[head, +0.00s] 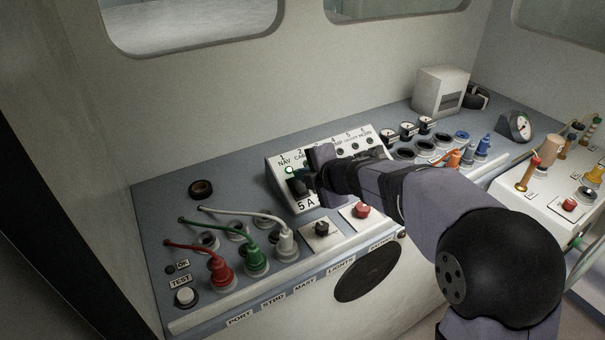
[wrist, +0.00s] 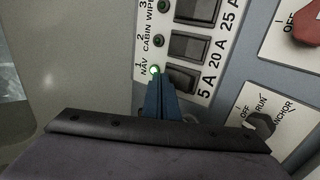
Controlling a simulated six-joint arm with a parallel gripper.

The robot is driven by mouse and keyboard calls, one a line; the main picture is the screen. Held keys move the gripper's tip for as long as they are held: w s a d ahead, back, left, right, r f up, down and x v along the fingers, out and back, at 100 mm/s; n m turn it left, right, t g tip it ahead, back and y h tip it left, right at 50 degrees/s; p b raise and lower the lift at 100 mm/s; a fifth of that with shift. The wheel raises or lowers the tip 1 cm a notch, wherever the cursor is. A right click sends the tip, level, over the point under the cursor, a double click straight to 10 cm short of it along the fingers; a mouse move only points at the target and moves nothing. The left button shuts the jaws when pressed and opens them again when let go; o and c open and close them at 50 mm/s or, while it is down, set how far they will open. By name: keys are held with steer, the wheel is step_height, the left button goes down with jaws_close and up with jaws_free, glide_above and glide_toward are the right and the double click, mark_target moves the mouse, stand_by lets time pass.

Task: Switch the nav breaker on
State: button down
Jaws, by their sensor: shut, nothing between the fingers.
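The breaker panel (head: 281,181) is a white sloped box with numbered rows. The nav breaker (head: 297,187) is a black rocker in row 1, above the "5 A" mark; part of it also shows in the wrist view (wrist: 184,77). The green nav lamp (wrist: 155,70) beside it is lit; it also glows in the head view (head: 289,170). My gripper (wrist: 165,76) is shut and empty, its blue fingertips at the nav breaker, between lamp and rocker. The fingers hide part of the rocker, and I cannot tell whether they touch it.
The cabin breaker (wrist: 189,46) and its dark lamp (wrist: 158,41) are close by in row 2. A black rotary knob (wrist: 260,122) and a red knob (head: 361,210) sit in front of the panel. Red, green and white cabled plugs (head: 220,272) stand to the left.

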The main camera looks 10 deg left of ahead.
stand_by(0.3)
steer(key=s+d+r+p, duration=0.2)
steer(key=r+p, duration=0.1)
steer(key=r, duration=0.3)
steer(key=s+d+r+p, duration=0.3)
steer(key=r, duration=0.3)
steer(key=shift+p, duration=0.3)
steer(key=shift+s+d+f, duration=0.1)
